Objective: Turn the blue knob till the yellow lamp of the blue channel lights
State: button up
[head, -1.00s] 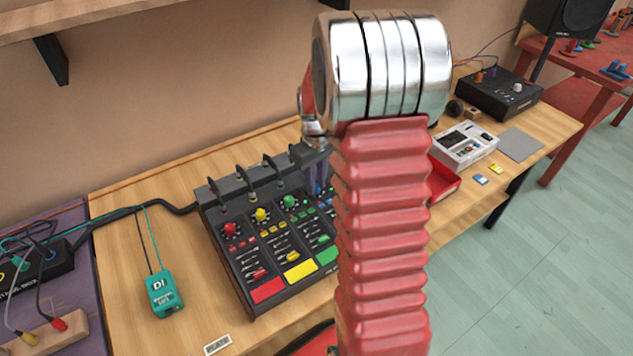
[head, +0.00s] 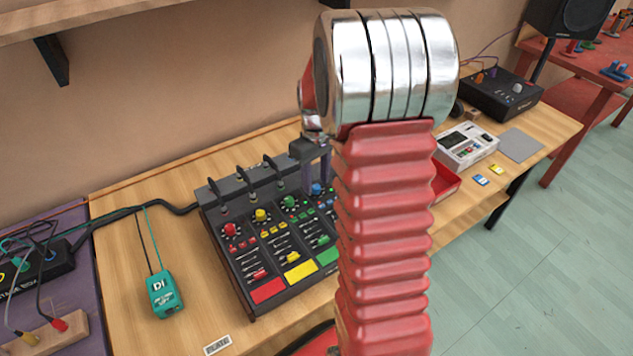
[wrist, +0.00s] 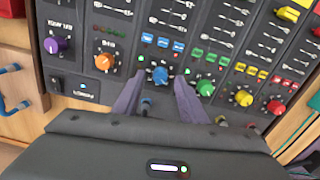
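The blue knob (head: 317,189) sits on the dark mixer (head: 230,188), right of the green knob (head: 290,202). In the wrist view the blue knob (wrist: 160,75) lies between the tips of my gripper's purple fingers (wrist: 159,84). The fingers are apart, with visible gaps on both sides of the knob. In the head view my gripper (head: 318,176) is above the blue channel, partly hidden by my red arm. I cannot make out a lit yellow lamp by the blue knob; the lamps there are too small to read.
An orange knob (wrist: 104,62) and a green knob (wrist: 205,87) flank the blue one. A teal DI box (head: 165,294) stands left of the mixer. A red tray (head: 446,182) and a white device (head: 466,146) are on the right.

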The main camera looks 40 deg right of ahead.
aim_at(316, 186)
notch_tip(316, 186, up, 12)
dwell(0.5)
dwell(0.5)
jog(key=s+a+r+t, duration=0.2)
jog(key=s+a+r, duration=0.1)
jog(key=s+a, duration=0.6)
jog(key=s+a+r+t, duration=0.2)
jog(key=s+a, duration=0.7)
jog(key=a, duration=0.5)
jog(key=shift+r+m+t, duration=0.4)
jog(key=shift+t, duration=0.4)
dwell(1.0)
